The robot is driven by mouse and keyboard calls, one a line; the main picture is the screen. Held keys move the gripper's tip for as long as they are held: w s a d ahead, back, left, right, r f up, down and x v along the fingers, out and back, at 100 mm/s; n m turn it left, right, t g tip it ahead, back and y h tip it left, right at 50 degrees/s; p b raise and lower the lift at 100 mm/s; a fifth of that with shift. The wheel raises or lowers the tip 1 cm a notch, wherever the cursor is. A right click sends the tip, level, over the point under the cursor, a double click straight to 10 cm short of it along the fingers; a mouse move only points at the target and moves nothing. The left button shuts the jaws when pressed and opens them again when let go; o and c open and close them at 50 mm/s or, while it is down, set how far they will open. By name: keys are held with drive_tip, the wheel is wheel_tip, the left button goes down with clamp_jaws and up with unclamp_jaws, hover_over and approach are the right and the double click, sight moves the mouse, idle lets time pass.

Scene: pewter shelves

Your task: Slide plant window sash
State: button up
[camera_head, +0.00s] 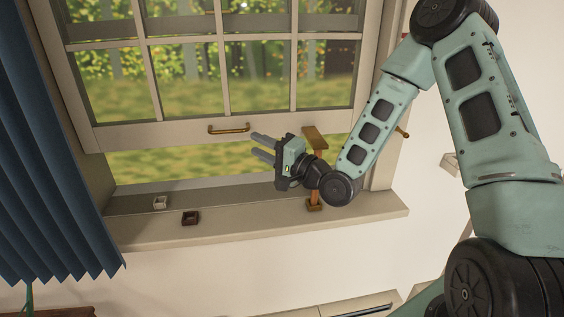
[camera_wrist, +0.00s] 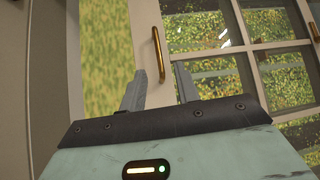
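The window sash (camera_head: 180,132) is a pale framed grid of panes, raised so that an open gap shows between its bottom rail and the sill. A brass handle (camera_head: 229,129) is fixed on the bottom rail. My gripper (camera_head: 258,146) is to the right of the handle in the head view, with its two grey fingers apart and nothing between them. In the wrist view the handle (camera_wrist: 158,54) stands just beyond the fingertips (camera_wrist: 158,82), and the sash frame (camera_wrist: 160,15) runs behind it. I see no contact with the handle.
A wooden stand-like piece (camera_head: 314,205) is on the sill, partly behind my gripper. A blue curtain (camera_head: 45,150) hangs at far left.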

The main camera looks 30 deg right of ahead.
drive_tip(key=r+p+v, duration=0.1)
drive_tip(key=v, duration=0.5)
drive_tip(key=shift+f, duration=0.45)
drive_tip(key=shift+s, duration=0.15)
drive_tip(key=s+a+f+n+g+h, duration=0.2)
drive_tip(key=s+a+f+n+g, duration=0.1)
drive_tip(key=a+n+g, duration=0.25)
drive_tip(key=s+a+f+n+g+h, duration=0.1)
drive_tip(key=s+a+f+n+g, duration=0.2)
drive_tip(key=a+n+g, duration=0.25)
drive_tip(key=s+a+r+n+g+h, duration=0.1)
drive_tip(key=s+r+n+g+h, duration=0.1)
drive_tip(key=s, duration=0.8)
drive_tip(key=s+a+r+n+g+h, duration=0.2)
drive_tip(key=s+r+n+g+h, duration=0.1)
drive_tip(key=s, duration=0.8)
drive_tip(key=shift+s+r+n+g+h, duration=0.4)
drive_tip(key=shift+n+g, duration=0.3)
drive_tip(key=shift+n, duration=0.5)
drive_tip(key=shift+w, duration=0.2)
